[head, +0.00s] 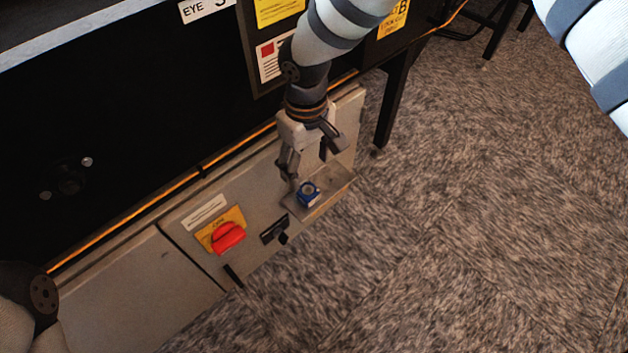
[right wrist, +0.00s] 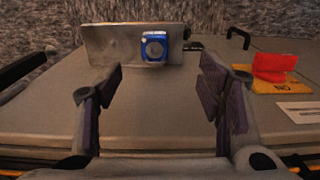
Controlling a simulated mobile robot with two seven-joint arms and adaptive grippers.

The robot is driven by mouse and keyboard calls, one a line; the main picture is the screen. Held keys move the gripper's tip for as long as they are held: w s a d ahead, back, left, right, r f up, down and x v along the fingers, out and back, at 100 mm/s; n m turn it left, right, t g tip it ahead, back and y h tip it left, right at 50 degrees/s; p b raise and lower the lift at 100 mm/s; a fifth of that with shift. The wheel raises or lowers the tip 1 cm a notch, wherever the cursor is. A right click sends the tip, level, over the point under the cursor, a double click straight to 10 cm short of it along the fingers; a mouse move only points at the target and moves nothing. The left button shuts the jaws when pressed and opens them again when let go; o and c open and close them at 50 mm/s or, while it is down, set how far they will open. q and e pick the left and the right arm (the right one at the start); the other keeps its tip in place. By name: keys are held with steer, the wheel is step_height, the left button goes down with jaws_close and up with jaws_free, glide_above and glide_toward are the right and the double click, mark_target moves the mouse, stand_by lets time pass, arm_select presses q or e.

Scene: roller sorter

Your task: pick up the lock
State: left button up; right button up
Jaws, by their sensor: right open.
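The lock (head: 308,194) is a small blue padlock. It sits on a small metal shelf (head: 336,188) on the grey cabinet. In the right wrist view the lock (right wrist: 154,46) is ahead of and between my fingers, near the right end of the shelf (right wrist: 106,46). My right gripper (head: 308,167) is open and empty, just above and behind the lock. Both its fingers (right wrist: 160,74) show apart in the wrist view, with clear space between them and the lock. Part of my left arm shows at the lower left, but its gripper is out of view.
A red switch handle (head: 228,237) on a yellow plate stands out from the cabinet (head: 122,290), beside the lock. A black latch (head: 276,232) and a black handle (head: 233,277) are nearby. A black table leg (head: 392,105) stands behind. Carpet (head: 460,230) in front is clear.

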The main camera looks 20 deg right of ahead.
mark_target(309, 191)
steer(key=f+b, duration=0.1)
steer(key=f, duration=0.3)
steer(key=f+b, duration=0.1)
steer(key=f, duration=0.3)
steer(key=f+b, duration=0.2)
steer(key=f, duration=0.2)
steer(key=shift+w+d, duration=0.2)
steer(key=shift+w, duration=0.2)
steer(key=shift+r, duration=0.1)
steer(key=c, duration=1.3)
